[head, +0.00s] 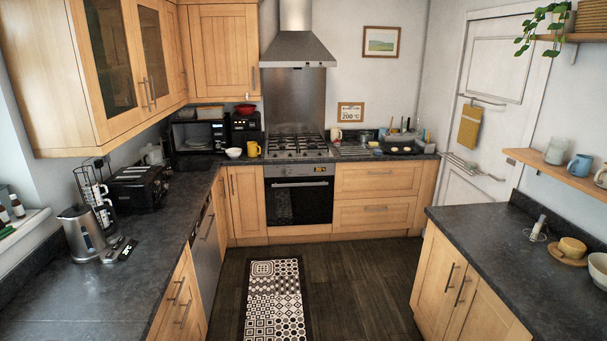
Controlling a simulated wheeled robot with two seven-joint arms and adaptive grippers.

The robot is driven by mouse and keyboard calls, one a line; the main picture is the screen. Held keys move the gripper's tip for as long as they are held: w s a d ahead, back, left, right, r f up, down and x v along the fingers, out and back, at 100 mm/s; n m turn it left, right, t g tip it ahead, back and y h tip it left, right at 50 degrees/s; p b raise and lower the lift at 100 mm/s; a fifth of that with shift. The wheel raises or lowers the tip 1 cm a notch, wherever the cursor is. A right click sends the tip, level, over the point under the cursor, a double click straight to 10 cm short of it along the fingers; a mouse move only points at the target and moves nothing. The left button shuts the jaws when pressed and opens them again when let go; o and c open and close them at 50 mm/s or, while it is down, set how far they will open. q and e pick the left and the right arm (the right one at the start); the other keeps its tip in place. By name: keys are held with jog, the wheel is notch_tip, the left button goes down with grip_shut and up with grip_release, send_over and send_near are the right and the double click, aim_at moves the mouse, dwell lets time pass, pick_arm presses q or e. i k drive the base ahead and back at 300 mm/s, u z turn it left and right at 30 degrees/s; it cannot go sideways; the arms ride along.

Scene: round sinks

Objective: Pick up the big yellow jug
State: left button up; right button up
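A small-looking yellow vessel (253,149), which appears to be the yellow jug, stands upright on the far dark counter. It is just left of the gas hob (298,145) and right of a white bowl (234,153). It is far off, so its handle and spout are hard to make out. Neither of my grippers shows in the head view.
An open microwave (198,140) and a black coffee machine (245,125) stand near the yellow vessel. A kettle (82,234) and black toaster (137,188) are on the left counter. The right counter (480,240) juts in. Floor with a patterned rug (274,298) is clear between.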

aim_at(252, 147)
jog(key=z, duration=0.4)
jog(key=i, duration=4.05)
jog(key=u, duration=1.4)
jog(key=i, duration=1.3)
jog(key=u, duration=0.9)
